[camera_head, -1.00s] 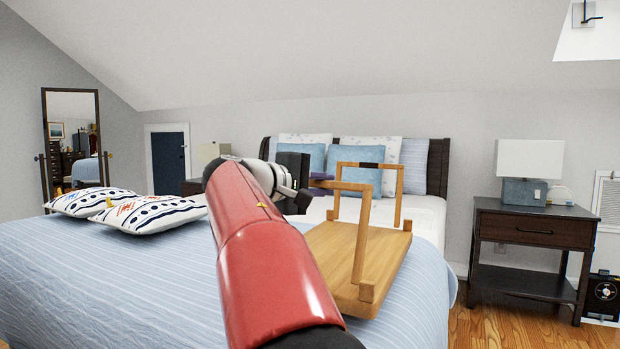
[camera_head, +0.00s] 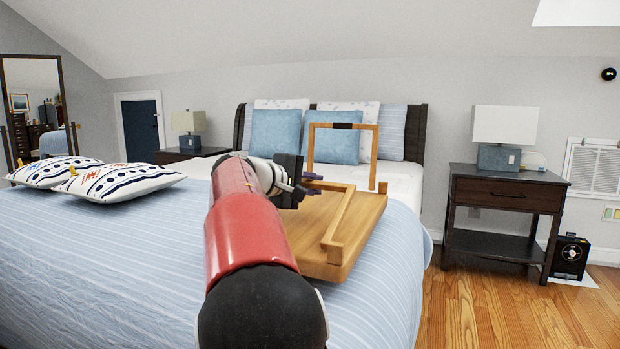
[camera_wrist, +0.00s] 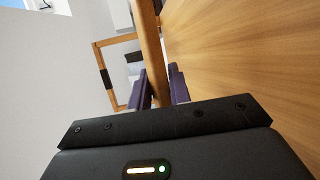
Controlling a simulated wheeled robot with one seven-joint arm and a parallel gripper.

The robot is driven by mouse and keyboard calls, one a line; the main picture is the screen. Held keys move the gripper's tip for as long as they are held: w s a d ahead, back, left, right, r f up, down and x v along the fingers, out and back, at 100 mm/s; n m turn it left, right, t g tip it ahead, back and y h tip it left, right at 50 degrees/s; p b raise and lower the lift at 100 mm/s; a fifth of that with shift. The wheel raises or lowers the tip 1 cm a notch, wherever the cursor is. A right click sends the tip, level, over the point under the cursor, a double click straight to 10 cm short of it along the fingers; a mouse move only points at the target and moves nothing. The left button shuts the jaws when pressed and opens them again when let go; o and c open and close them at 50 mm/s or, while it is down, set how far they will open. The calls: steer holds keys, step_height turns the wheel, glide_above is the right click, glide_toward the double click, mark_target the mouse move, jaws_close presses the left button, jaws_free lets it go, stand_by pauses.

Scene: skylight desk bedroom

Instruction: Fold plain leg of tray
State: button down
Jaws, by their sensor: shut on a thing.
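The wooden tray (camera_head: 370,222) lies on the bed with its legs on the upper side. Its plain leg (camera_head: 336,222) leans low over the board, close to flat. The other leg, with a dark band (camera_head: 343,126), stands upright at the far end; it also shows in the wrist view (camera_wrist: 105,76). My gripper (camera_head: 306,184) is at the plain leg's crossbar. In the wrist view, the purple fingers of my gripper (camera_wrist: 161,88) are on both sides of the plain leg's bar (camera_wrist: 150,50), shut on it. The tray board (camera_wrist: 245,50) fills the right of that view. My arm hides part of the tray's left side.
The bed (camera_head: 110,250) with a striped blue cover lies under the tray. Patterned pillows (camera_head: 120,183) lie at left, and blue pillows (camera_head: 275,135) stand at the headboard. A dark nightstand (camera_head: 505,205) with a lamp is at right, with free wooden floor in front.

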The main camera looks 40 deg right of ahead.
steer(key=shift+w+d+f+b, duration=0.1)
steer(key=shift+d+f+b, duration=0.15)
steer(key=shift+f, duration=0.5)
steer(key=c, duration=1.4)
jaws_free()
steer(key=shift+a, duration=0.1)
steer(key=v, duration=0.7)
steer(key=shift+a+b, duration=0.25)
steer(key=shift+b, duration=0.05)
steer(key=shift+a, duration=0.1)
